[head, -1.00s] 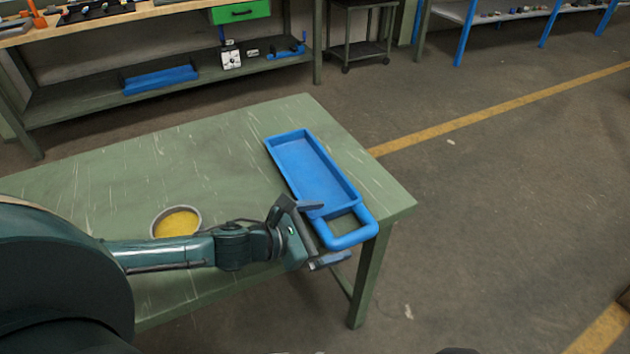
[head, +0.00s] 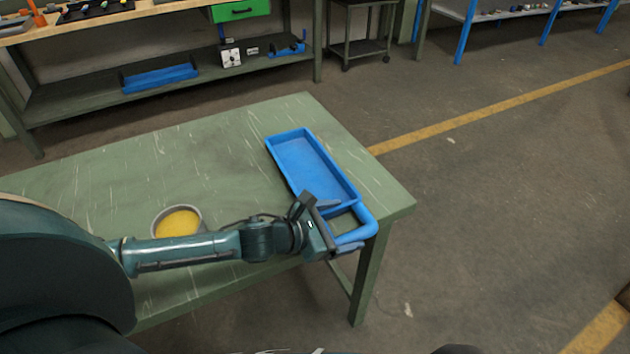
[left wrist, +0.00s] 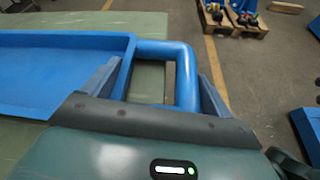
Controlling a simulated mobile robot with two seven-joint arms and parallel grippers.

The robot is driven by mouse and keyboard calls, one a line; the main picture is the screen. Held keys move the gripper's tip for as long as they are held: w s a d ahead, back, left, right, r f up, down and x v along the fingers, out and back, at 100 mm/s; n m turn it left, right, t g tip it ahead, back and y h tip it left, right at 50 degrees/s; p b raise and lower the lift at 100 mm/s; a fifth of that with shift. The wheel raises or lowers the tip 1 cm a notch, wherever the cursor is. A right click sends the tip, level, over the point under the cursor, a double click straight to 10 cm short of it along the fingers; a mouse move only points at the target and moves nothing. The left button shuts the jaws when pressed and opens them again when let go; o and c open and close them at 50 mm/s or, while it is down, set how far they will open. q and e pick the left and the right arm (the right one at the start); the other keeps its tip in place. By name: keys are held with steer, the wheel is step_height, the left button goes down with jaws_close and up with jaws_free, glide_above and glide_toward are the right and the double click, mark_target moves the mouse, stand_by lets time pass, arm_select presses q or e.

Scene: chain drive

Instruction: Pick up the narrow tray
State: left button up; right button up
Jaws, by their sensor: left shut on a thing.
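The narrow tray (head: 313,165) is blue, with a long shallow trough and a loop handle (head: 367,222) at its near end. It lies on the green table near the right edge, and its handle is by the front right corner. My left gripper (head: 344,226) is at the handle, shut on it. In the left wrist view the tray (left wrist: 60,75) lies to the left, and the handle's end bar (left wrist: 186,80) runs between the two fingers (left wrist: 160,90). The near part of the handle is hidden by the gripper. My right gripper is not in view.
A round bowl with yellow contents (head: 178,222) stands on the green table (head: 130,180), close behind my left arm. A workbench (head: 60,105) with a lower shelf stands at the back left. The floor to the right is clear.

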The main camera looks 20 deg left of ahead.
arm_select(q)
steer(key=c, duration=1)
steer(key=shift+w+r, duration=0.15)
steer(key=shift+r, duration=0.15)
steer(key=shift+c, duration=0.5)
